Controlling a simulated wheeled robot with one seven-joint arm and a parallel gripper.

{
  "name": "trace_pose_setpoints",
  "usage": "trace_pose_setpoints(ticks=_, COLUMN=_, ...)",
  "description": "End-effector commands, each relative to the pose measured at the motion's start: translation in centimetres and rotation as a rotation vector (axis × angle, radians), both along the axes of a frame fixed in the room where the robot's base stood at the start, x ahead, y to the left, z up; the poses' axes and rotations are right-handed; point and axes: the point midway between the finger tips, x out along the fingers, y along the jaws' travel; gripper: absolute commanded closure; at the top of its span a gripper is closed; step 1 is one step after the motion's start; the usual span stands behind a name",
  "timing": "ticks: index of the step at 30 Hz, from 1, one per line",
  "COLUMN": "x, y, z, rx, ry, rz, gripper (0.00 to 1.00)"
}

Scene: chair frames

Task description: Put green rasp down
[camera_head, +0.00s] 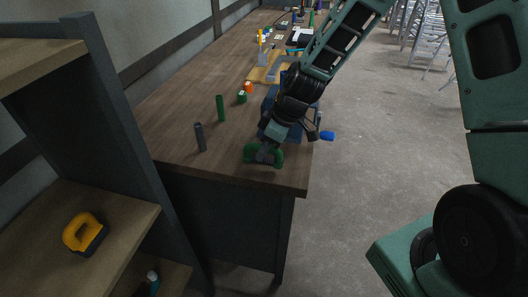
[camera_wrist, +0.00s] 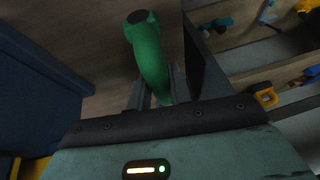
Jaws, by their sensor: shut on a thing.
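The green rasp (camera_head: 277,156), a thick curved green piece, is at the near end of the wooden workbench (camera_head: 180,95). My gripper (camera_head: 264,153) is shut on it from above. In the wrist view, the green rasp (camera_wrist: 150,55) shows as a curved green handle with a dark round end, between the fingers of my gripper (camera_wrist: 158,92). The fingers hide part of it. I cannot tell whether it touches the bench top or hangs just above it.
A dark grey cylinder (camera_head: 200,137) and a green cylinder (camera_head: 220,108) stand upright to the left. Bare bench lies between the cylinders and my gripper. A shelf (camera_head: 120,215) holds a yellow-handled tool (camera_head: 82,233).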

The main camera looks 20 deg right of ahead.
Motion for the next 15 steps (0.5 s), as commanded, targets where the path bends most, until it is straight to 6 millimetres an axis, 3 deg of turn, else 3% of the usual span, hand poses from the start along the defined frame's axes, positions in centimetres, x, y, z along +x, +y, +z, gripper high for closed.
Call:
trace_pose_setpoints(ticks=4, x=0.0, y=0.0, z=-1.3, rx=0.0, ry=0.0, rz=-0.001, gripper=1.0)
trace_pose_setpoints(ticks=15, x=0.0, y=0.0, z=-1.8, rx=0.0, ry=-0.002, rz=0.0, gripper=1.0)
